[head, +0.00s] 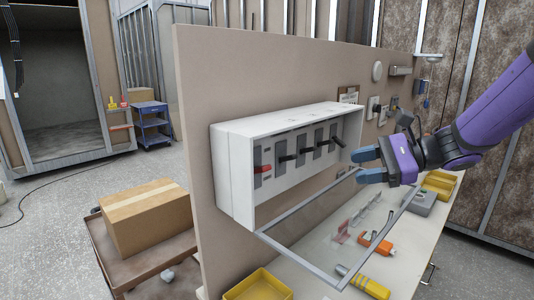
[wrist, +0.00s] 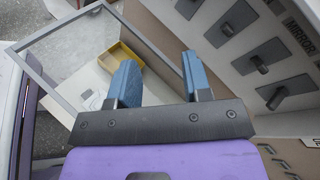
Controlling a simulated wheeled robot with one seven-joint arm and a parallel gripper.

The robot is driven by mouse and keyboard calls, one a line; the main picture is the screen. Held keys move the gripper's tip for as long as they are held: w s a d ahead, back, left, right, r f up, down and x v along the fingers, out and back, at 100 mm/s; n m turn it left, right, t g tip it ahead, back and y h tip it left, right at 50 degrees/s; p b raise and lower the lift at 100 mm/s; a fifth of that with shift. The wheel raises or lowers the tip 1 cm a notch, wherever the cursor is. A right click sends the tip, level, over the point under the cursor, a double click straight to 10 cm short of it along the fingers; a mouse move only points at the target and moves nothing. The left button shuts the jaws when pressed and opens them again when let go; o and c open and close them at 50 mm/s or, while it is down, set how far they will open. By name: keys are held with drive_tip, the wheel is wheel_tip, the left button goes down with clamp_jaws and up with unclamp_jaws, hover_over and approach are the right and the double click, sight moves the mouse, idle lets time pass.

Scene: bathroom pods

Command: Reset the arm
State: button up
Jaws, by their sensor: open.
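My gripper (head: 364,166) is open and empty at the end of my purple arm (head: 490,110). Its two blue fingers point left in the head view, in front of the right end of a white switch box (head: 237,170). In the wrist view my gripper (wrist: 160,75) has clear space between its fingers. The box holds a row of several dark lever switches (head: 285,158). The leftmost one has a red handle (head: 263,169). In the wrist view, switch plates (wrist: 262,55) stand to the right of the fingers, apart from them, beside a label reading "MIRROR".
The box's framed clear cover (head: 300,262) hangs open over the workbench, below my gripper. A yellow bin (head: 258,285), an orange tool (head: 376,243) and a yellow-handled tool (head: 370,286) lie on the bench. A cardboard box (head: 147,215) sits on a brown cart at left.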

drive_tip(key=s+d+n+g+h, duration=0.2)
drive_tip(key=s+n+h, duration=0.55)
drive_tip(key=s, duration=0.65)
drive_tip(key=s+d+r+n+t+h, duration=0.2)
drive_tip(key=s+d+n+t+h, duration=0.2)
drive_tip(key=s+d+n+h, duration=0.2)
drive_tip(key=shift+s+d+r+n, duration=0.35)
drive_tip(key=shift+s+d, duration=0.65)
drive_tip(key=shift+d, duration=0.05)
